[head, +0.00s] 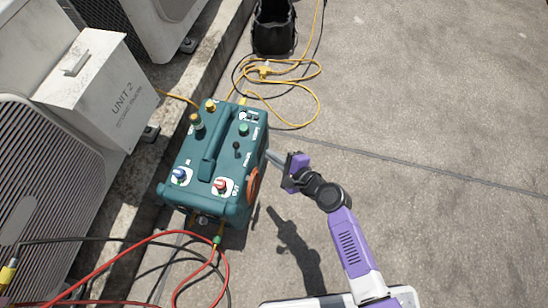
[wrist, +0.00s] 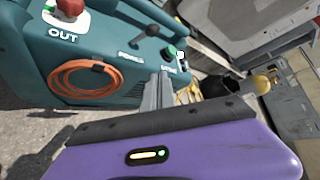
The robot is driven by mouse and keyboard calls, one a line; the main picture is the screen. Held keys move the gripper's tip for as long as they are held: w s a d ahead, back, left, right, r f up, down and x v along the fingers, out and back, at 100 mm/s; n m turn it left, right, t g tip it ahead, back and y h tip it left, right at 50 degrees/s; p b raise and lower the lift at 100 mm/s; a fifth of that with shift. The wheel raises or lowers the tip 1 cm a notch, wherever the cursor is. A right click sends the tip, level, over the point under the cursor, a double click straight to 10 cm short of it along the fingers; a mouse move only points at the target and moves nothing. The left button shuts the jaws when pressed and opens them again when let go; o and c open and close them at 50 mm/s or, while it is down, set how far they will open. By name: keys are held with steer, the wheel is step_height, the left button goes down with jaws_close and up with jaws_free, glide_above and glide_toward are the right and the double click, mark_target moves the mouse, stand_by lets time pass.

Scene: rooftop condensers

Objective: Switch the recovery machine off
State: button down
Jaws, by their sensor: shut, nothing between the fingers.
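The recovery machine (head: 210,154) is a teal box with a top handle, standing on the concrete. A black toggle (head: 237,146) rises from its top panel by a label that seems to read POWER; it also shows in the wrist view (wrist: 152,29). A green button (head: 244,129) sits beyond it and shows in the wrist view (wrist: 169,52). I cannot tell the toggle's position. My gripper (head: 273,158) is shut and empty beside the machine's right side, near the toggle but apart from it. Its fingers show in the wrist view (wrist: 158,92).
A red knob (head: 221,185) marked OUT, a blue knob (head: 180,174) and an orange hose coil (head: 253,184) are on the machine. Red hoses (head: 150,240) and a yellow cord (head: 291,106) lie around it. Open concrete lies right.

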mark_target(236, 150)
steer(key=w+a, duration=0.1)
steer(key=a, duration=0.1)
steer(key=w+a+f, duration=0.1)
steer(key=a, duration=0.1)
steer(key=w+a+b, duration=0.1)
steer(key=w+a, duration=0.1)
steer(key=shift+f, duration=0.2)
steer(key=shift+a+r, duration=0.15)
steer(key=shift+a, duration=0.45)
steer(key=shift+s+b, duration=0.15)
steer(key=shift+b, duration=0.25)
